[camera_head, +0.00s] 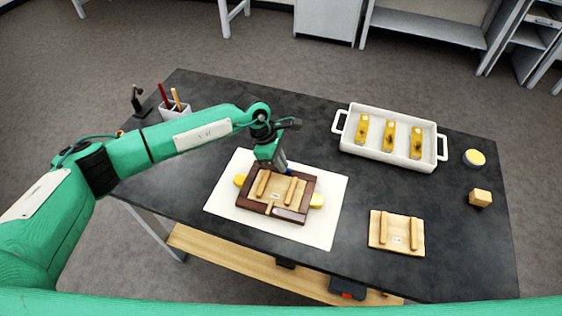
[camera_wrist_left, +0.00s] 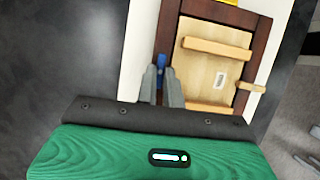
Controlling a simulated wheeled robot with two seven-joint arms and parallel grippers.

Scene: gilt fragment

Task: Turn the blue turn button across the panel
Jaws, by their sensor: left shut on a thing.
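A light wooden panel (camera_head: 276,188) with two raised bars lies in a dark brown frame (camera_head: 310,187); both also show in the left wrist view, the panel (camera_wrist_left: 207,67) and the frame (camera_wrist_left: 262,35). The blue turn button (camera_wrist_left: 161,62) sits at the frame's far side; its visible end lies along the frame, and the rest is hidden between my fingers. My left gripper (camera_wrist_left: 162,84) is shut on the blue button; in the head view the gripper (camera_head: 277,168) hides most of it. A wooden turn button (camera_wrist_left: 252,87) crosses the frame's opposite side. My right gripper is not in view.
The frame rests on a white sheet (camera_head: 325,228), with yellow pieces (camera_head: 317,201) showing at its sides. A white tray (camera_head: 390,160) holds three yellow objects at the back right. A second wooden panel (camera_head: 397,245) lies at the right front. A pen holder (camera_head: 176,110) stands back left.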

